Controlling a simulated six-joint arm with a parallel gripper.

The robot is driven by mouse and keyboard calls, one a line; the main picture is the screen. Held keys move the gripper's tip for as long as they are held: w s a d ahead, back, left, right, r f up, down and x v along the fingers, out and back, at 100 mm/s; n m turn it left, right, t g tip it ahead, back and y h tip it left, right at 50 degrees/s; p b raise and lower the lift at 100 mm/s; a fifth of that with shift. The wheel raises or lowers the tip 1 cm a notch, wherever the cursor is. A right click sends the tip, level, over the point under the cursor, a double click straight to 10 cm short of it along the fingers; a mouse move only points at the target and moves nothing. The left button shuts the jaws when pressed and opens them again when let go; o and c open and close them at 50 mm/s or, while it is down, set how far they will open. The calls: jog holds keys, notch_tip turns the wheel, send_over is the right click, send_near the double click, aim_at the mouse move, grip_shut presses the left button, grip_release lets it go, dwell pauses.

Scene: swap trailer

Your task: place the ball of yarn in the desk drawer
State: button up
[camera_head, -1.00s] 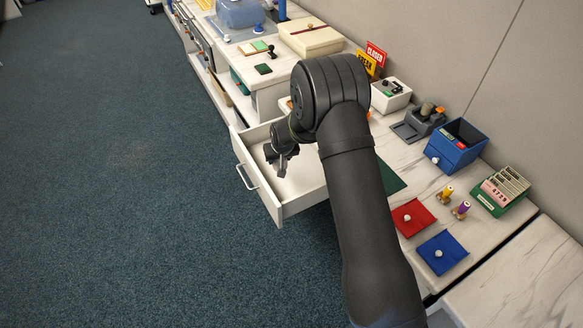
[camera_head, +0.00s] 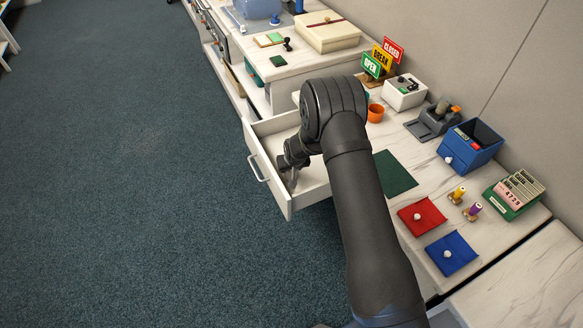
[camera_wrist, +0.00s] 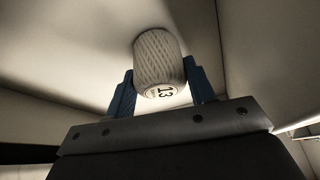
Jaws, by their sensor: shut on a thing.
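The ball of yarn (camera_wrist: 158,55) is whitish with a crosshatched surface and a dark "13" on its end. It sits between the two blue fingers of my gripper (camera_wrist: 160,88) in the wrist view, and my gripper is shut on it. In the head view my gripper (camera_head: 290,180) is down inside the open white desk drawer (camera_head: 277,187), and the yarn cannot be made out there. The drawer's pale walls and floor surround the gripper in the wrist view. Whether the yarn touches the drawer floor I cannot tell.
Carpeted floor (camera_head: 130,190) left of the drawer is clear.

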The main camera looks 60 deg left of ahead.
jog(key=o, duration=1)
jog(key=shift+f, duration=0.1)
jog(key=v, duration=1.2)
jog(key=x, duration=1.2)
jog(key=shift+f, duration=0.1)
jog(key=shift+r, duration=0.25)
